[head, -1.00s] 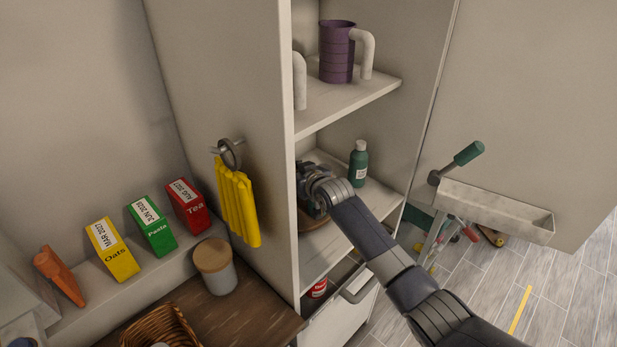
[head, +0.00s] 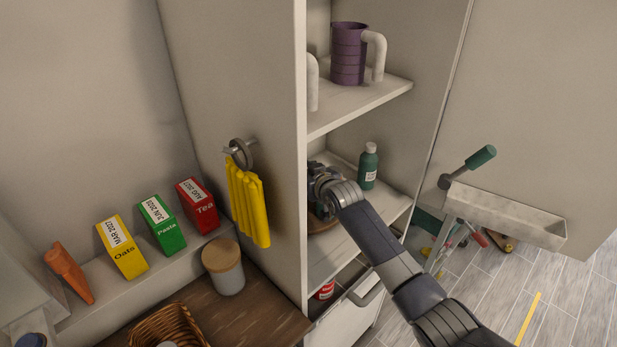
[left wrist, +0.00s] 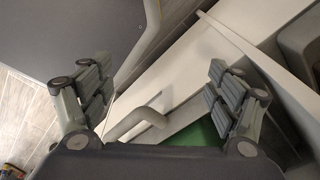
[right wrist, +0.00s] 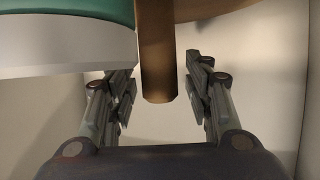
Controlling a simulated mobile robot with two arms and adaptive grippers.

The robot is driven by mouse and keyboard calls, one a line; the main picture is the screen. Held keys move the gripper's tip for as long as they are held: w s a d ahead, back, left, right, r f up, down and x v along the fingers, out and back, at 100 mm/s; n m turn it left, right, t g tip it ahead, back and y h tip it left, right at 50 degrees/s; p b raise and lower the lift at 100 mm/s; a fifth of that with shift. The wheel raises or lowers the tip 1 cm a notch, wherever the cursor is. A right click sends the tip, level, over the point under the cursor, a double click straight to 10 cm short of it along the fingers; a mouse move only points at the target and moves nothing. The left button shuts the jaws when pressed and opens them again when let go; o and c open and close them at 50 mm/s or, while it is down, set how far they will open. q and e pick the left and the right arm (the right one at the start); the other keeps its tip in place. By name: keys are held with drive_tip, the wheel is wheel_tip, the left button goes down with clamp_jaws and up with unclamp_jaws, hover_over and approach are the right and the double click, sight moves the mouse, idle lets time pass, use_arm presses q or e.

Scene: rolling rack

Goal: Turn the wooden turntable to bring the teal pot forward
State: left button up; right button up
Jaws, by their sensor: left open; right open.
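The wooden turntable (head: 325,226) shows as a brown rim on the middle cabinet shelf, mostly hidden by my right gripper and the cabinet side. In the right wrist view its brown edge (right wrist: 215,8) is at the top, with a wooden peg (right wrist: 156,60) extending from it. My right gripper (right wrist: 158,75) is open, its fingers on either side of the peg, with visible gaps. A teal rounded thing (right wrist: 70,12), perhaps the teal pot, is at the top left there, above a grey band. My left gripper (left wrist: 160,75) is open and empty.
A green bottle (head: 369,166) stands on the same shelf, right of my right gripper. The cabinet side panel (head: 285,100) blocks the left. A purple mug (head: 348,55) stands on the shelf above. A drawer handle (left wrist: 135,122) shows below my left gripper.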

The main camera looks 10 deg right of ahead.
drive_tip(key=v, duration=1.1)
drive_tip(key=shift+s, duration=0.3)
drive_tip(key=shift+d+r, duration=0.15)
